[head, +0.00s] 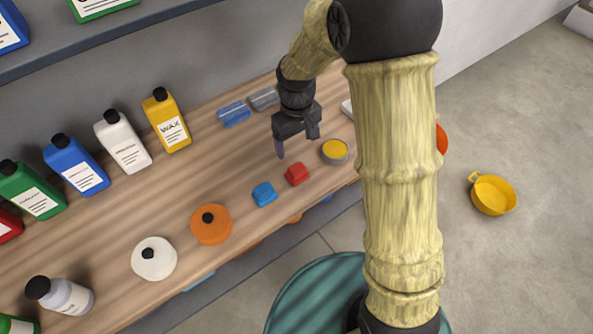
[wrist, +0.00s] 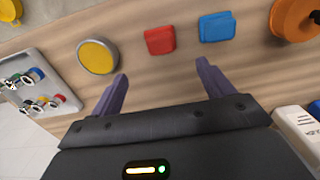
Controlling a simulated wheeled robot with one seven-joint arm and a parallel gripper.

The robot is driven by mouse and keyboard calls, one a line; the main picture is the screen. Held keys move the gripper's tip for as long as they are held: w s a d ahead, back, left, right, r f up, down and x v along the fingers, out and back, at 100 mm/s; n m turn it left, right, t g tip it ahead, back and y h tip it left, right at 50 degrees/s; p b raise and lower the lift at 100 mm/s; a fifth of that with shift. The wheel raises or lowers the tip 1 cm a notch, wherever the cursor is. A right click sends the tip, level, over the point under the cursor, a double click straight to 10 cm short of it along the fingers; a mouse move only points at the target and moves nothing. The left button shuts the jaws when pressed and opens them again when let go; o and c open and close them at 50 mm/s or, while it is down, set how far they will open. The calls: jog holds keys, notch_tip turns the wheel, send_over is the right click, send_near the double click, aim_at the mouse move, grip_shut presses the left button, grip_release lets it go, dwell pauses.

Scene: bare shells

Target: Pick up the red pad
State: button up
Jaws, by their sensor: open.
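The red pad (head: 297,173) is a small red block lying on the wooden shelf, between a blue pad (head: 264,194) and a round tin with a yellow top (head: 335,151). In the wrist view the red pad (wrist: 160,40) lies beyond the fingertips, roughly in line with the gap between them. My gripper (head: 281,148) hangs above the shelf, behind and a little left of the red pad in the head view. Its two purple fingers (wrist: 162,72) are spread apart with nothing between them.
An orange round container (head: 211,224) and a white one (head: 154,258) stand left along the shelf's front. Several bottles, including a yellow wax bottle (head: 168,121), line the back. A yellow pan (head: 492,194) lies on the floor. A grey tray (wrist: 36,85) with small items shows left in the wrist view.

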aim_at(297, 168)
notch_tip(297, 168, down, 7)
jog(key=shift+r+p, duration=0.2)
jog(key=shift+p, duration=0.25)
jog(key=shift+f, duration=0.1)
jog(key=shift+s+f+p, duration=0.2)
jog(key=shift+f+p, duration=0.7)
jog(key=shift+f, duration=1.6)
jog(key=c, duration=1.1)
jog(key=shift+c, duration=0.2)
jog(key=shift+r, duration=0.1)
